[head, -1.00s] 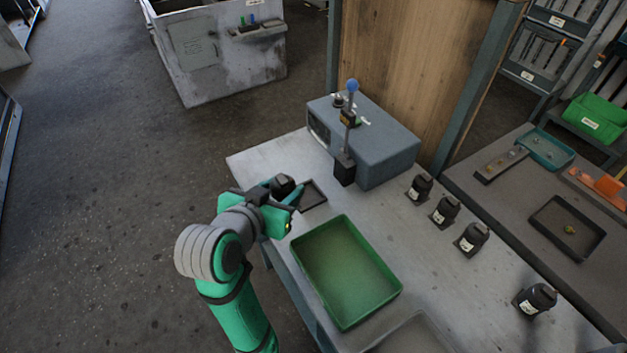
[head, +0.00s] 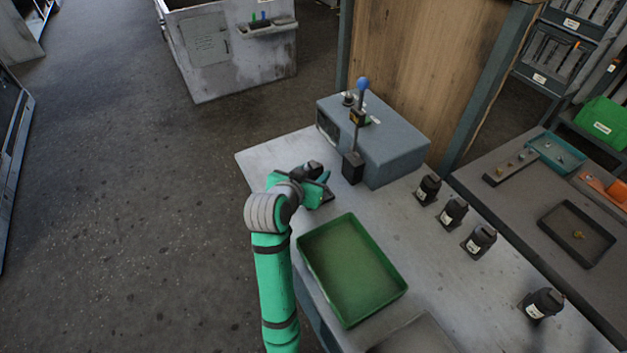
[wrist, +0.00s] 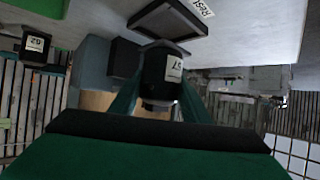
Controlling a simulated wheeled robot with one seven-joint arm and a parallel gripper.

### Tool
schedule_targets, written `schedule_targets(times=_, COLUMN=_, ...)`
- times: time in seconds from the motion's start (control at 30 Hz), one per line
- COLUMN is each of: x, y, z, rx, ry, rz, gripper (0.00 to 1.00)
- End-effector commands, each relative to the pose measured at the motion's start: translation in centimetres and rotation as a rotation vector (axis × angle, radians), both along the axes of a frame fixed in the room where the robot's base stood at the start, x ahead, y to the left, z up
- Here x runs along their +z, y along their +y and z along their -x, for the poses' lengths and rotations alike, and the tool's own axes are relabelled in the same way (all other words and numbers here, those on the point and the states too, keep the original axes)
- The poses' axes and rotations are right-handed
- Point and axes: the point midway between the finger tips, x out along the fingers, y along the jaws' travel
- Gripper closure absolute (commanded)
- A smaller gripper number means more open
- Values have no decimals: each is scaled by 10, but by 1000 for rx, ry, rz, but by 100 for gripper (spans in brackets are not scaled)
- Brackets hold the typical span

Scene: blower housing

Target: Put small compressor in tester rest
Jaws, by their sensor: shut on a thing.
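My gripper (head: 318,179) is shut on a small black compressor (wrist: 160,72) with a white label that seems to read 57. The compressor's dark top also shows in the head view (head: 314,168). The tester rest (wrist: 158,30), a dark square frame beside a white "Rest" label, lies close to the held compressor in the wrist view. In the head view the rest (head: 329,196) is mostly hidden by my gripper. The compressor looks roughly upright near the rest; I cannot tell whether it touches it.
The grey tester (head: 395,150) with a blue-knobbed lever (head: 361,95) stands just behind my gripper. A green tray (head: 352,270) lies in front. Several other black compressors (head: 453,211) stand on the bench to the right. The bench's left corner (head: 265,160) is clear.

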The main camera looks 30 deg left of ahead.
Motion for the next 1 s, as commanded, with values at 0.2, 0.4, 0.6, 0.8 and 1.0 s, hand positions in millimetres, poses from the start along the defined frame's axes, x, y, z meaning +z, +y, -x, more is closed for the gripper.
schedule_targets(times=0.2, x=-28, y=0, z=-4, rx=0, ry=0, rz=1, gripper=98)
schedule_targets(times=0.4, x=-34, y=0, z=-4, rx=0, ry=-3, rz=0, gripper=98)
schedule_targets(times=0.6, x=-35, y=0, z=-4, rx=0, ry=-2, rz=0, gripper=98)
schedule_targets(times=0.8, x=-38, y=0, z=-4, rx=-1, ry=0, rz=0, gripper=41)
schedule_targets(times=1.0, x=-38, y=0, z=-4, rx=-1, ry=0, rz=0, gripper=39)
